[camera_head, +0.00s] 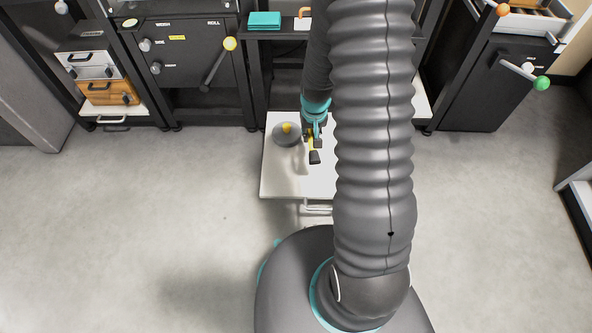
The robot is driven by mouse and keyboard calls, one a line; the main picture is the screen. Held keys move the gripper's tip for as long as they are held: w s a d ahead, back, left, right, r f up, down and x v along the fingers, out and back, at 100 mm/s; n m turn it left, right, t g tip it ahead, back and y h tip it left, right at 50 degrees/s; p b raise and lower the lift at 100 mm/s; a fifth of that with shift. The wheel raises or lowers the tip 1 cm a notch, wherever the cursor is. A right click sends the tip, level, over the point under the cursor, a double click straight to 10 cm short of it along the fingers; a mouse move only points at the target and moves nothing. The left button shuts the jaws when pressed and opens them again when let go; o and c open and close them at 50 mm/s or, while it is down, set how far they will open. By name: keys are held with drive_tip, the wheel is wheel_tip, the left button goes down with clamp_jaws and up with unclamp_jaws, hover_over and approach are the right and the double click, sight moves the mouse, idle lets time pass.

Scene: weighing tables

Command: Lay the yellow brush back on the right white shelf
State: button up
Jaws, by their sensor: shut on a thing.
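My gripper (315,148) hangs over a white shelf (278,182) in the middle of the view. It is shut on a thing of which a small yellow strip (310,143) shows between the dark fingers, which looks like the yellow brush. Most of the brush is hidden by the gripper, and I cannot tell whether it touches the shelf. The shelf has a pale handle (316,209) at its front. My arm hides much of its right side. Another white shelf (136,108) juts out below the cabinets at the left.
A grey round lid-like thing with a yellow knob (287,128) stands on the middle shelf, just left of my gripper. Dark cabinets (188,62) with levers line the back. A teal block (264,20) lies on a ledge behind. The floor (150,210) is clear on both sides.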

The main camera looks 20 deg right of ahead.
drive_tip(key=s+d+f+m+g+b, duration=0.1)
drive_tip(key=d+f+b, duration=0.1)
drive_tip(key=d+f, duration=0.15)
hover_over(291, 166)
drive_tip(key=shift+m, duration=0.3)
wheel_tip(291, 166, down, 7)
drive_tip(key=shift+s+b, duration=0.1)
drive_tip(key=shift+b, duration=0.35)
drive_tip(key=shift+f+b, duration=0.35)
drive_tip(key=shift+f, duration=1.65)
drive_tip(key=shift+f, duration=0.15)
drive_tip(key=o, duration=0.8)
drive_tip(key=shift+o, duration=0.2)
